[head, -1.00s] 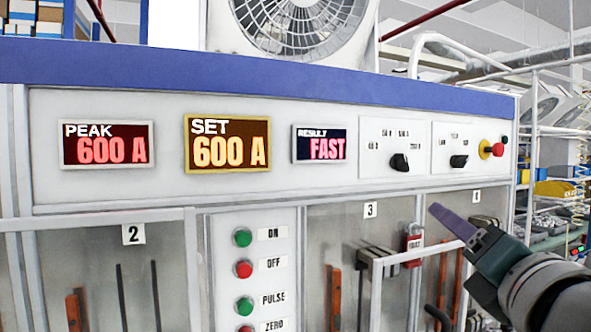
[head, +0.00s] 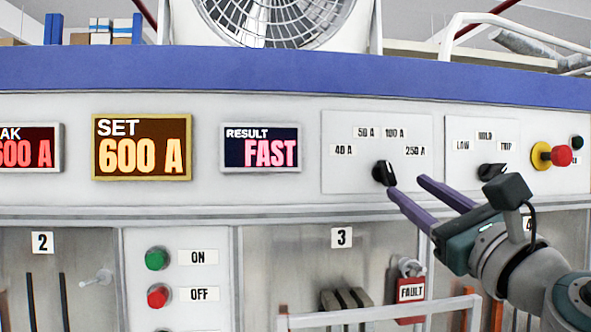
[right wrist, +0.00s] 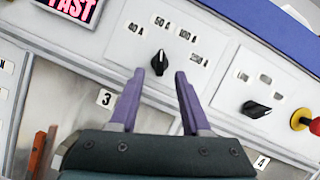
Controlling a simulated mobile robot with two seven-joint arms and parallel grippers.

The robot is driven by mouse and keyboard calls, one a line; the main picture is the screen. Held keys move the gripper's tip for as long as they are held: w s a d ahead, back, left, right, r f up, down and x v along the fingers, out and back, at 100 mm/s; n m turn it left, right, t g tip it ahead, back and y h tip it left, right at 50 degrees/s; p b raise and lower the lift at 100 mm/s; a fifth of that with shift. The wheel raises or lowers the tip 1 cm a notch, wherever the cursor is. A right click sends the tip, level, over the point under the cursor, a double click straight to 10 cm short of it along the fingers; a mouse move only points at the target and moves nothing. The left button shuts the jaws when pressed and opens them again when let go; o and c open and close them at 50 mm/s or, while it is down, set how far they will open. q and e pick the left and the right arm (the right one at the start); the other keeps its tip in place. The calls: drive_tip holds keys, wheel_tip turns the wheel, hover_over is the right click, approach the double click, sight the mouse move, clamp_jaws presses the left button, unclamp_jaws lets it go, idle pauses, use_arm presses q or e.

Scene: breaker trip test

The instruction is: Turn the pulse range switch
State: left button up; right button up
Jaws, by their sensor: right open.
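The pulse range switch is a black knob (head: 384,173) on a white plate marked 40 A, 50 A, 100 A and 250 A. In the right wrist view the knob (right wrist: 160,62) stands just past the fingertips, its narrow end pointing roughly towards the 50 A label. My right gripper (head: 406,185) is open and empty, its purple fingers pointing at the panel just below and right of the knob. In the right wrist view the fingertips (right wrist: 160,74) lie either side of the knob's lower end; contact cannot be told. My left gripper is not in view.
A second black knob (head: 492,171) marked LOW, HOLD and TRIP sits to the right, close to my right gripper. A red and yellow button (head: 553,155) is further right. Displays read SET 600 A (head: 142,148) and RESULT FAST (head: 261,148).

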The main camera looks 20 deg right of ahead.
sight(391, 174)
drive_tip(key=x, duration=0.6)
drive_tip(key=shift+w+d+p, duration=0.1)
drive_tip(key=shift+w+p, duration=0.1)
drive_tip(key=shift+p, duration=0.2)
clamp_jaws()
